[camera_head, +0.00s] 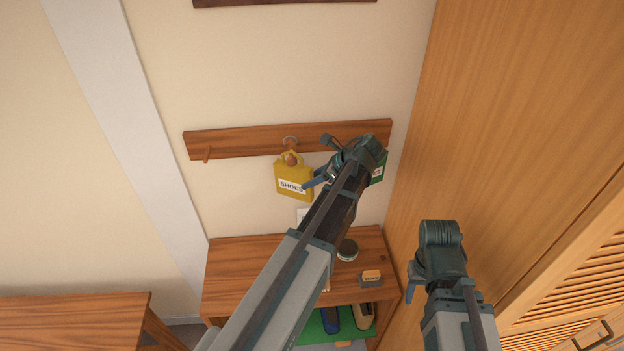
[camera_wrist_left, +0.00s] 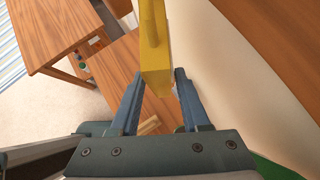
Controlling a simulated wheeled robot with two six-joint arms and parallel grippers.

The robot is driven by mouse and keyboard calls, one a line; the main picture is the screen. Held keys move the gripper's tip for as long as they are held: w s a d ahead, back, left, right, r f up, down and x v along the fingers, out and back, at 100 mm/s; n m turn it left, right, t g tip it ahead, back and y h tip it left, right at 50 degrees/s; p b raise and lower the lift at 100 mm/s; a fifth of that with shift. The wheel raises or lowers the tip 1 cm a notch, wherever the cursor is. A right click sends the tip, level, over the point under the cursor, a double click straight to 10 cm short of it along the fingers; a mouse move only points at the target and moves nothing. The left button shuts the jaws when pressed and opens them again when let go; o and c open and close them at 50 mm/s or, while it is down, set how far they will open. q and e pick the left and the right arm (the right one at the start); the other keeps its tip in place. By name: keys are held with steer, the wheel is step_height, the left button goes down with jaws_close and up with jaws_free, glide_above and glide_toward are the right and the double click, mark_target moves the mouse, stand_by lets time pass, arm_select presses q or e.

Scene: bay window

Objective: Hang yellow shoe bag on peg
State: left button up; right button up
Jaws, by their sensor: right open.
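The yellow shoe bag (camera_head: 294,184), labelled SHOES, is against the wall below the wooden peg rail (camera_head: 240,141). Its handle loop appears to be around the middle peg (camera_head: 291,159); a metal ring shows just above. My left gripper (camera_head: 315,162) is just right of the bag with its fingers spread. In the left wrist view the bag (camera_wrist_left: 155,60) shows edge-on between the spread fingers (camera_wrist_left: 155,88), with a gap visible at the left finger. My right gripper (camera_head: 411,283) is open and empty, low at the right near the wooden cabinet.
A green bag (camera_head: 379,169) is partly hidden behind my left gripper at the rail's right end. A wooden shelf unit (camera_head: 235,273) below holds a round tin (camera_head: 347,250) and a small box (camera_head: 371,279). A tall wooden cabinet (camera_head: 510,130) closes off the right side.

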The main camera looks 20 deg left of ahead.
arm_select(q)
steer(key=o, duration=0.4)
steer(key=p+v, duration=0.5)
steer(key=v, duration=0.2)
steer(key=shift+d+r, duration=0.15)
steer(key=shift+d, duration=0.05)
